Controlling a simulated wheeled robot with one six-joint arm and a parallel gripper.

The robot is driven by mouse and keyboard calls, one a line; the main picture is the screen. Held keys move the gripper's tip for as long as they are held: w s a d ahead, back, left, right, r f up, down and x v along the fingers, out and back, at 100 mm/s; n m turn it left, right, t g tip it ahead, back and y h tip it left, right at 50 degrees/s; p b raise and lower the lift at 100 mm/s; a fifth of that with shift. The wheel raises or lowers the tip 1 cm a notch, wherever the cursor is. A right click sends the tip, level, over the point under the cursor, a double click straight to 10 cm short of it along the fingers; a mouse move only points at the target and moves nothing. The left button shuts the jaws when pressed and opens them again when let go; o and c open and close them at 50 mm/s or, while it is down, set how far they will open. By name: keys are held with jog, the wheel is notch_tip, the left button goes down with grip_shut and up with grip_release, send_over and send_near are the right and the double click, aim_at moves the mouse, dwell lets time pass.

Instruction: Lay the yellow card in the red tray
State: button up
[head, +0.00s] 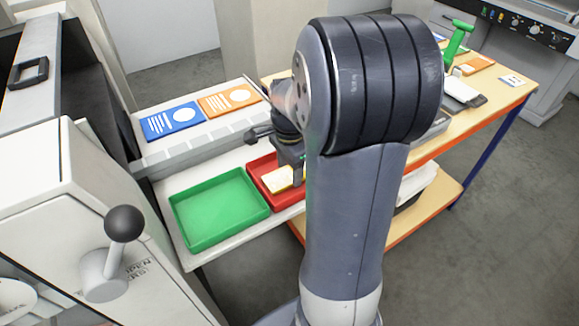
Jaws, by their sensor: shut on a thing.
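My gripper (298,180) points down over the red tray (264,162), partly hidden behind my arm. It is shut on the yellow card (277,179), whose pale yellow and white face shows at the fingers. The card appears within the tray's outline, low over or touching its floor; I cannot tell which. The right part of the red tray is hidden by my arm.
An empty green tray (218,209) stands left of the red tray on the white table. Behind lie a blue card (173,121) and an orange card (229,100). A wooden bench (495,88) with a green-handled tool (457,40) stands at right. A grey machine with a black knob (124,223) is at left.

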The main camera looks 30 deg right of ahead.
aim_at(289, 174)
jog(key=shift+f, duration=0.15)
jog(key=o, duration=0.9)
jog(key=shift+o, duration=0.2)
notch_tip(289, 174, up, 12)
jog(key=shift+r, duration=0.2)
